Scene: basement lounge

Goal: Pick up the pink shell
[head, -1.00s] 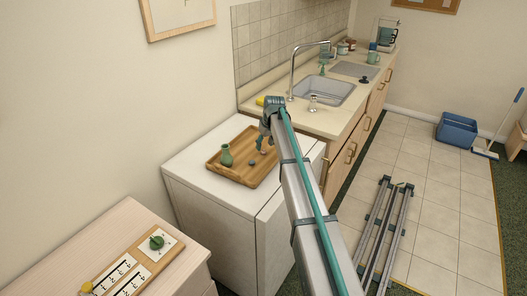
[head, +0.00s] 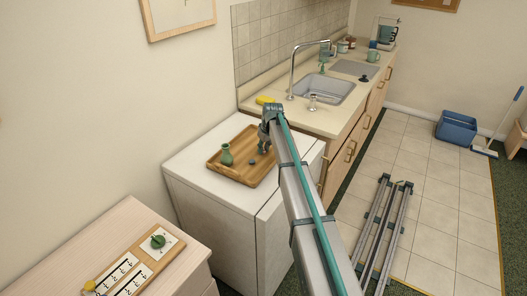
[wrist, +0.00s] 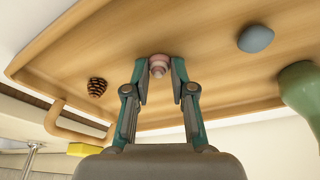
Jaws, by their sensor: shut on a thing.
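The pink shell (wrist: 158,65) sits between the fingertips of my gripper (wrist: 159,72) in the wrist view, with the wooden tray (wrist: 215,75) behind it. My gripper is shut on the shell, one finger on each side. I cannot tell whether the shell touches the tray. In the head view my gripper (head: 263,147) is over the right part of the tray (head: 238,175), which lies on the white cabinet. The shell is hidden or too small to make out there.
A green vase (head: 226,154) and a blue-grey stone (head: 252,163) are on the tray. A pine cone (wrist: 97,87) lies on the tray in the wrist view. A yellow sponge (head: 264,100) and the sink (head: 328,89) are behind. The pale dresser (head: 120,225) is at the lower left.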

